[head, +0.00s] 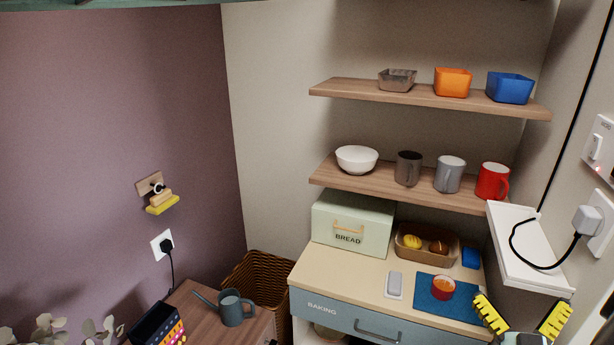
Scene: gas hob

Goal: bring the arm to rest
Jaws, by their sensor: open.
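My gripper (522,318) shows at the bottom right of the head view. Its two yellow-padded fingers are spread wide apart with nothing visible between them. It is in front of the right end of the cabinet top, to the right of the blue mat (424,302) and below the white wall ledge (528,252). Most of my arm is outside the frame. No gas hob shows in this view.
A red cup (443,287) stands on the mat. A bread box (351,222) and a basket (446,256) of food stand behind. A black cable (515,248) crosses the ledge to a wall plug.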

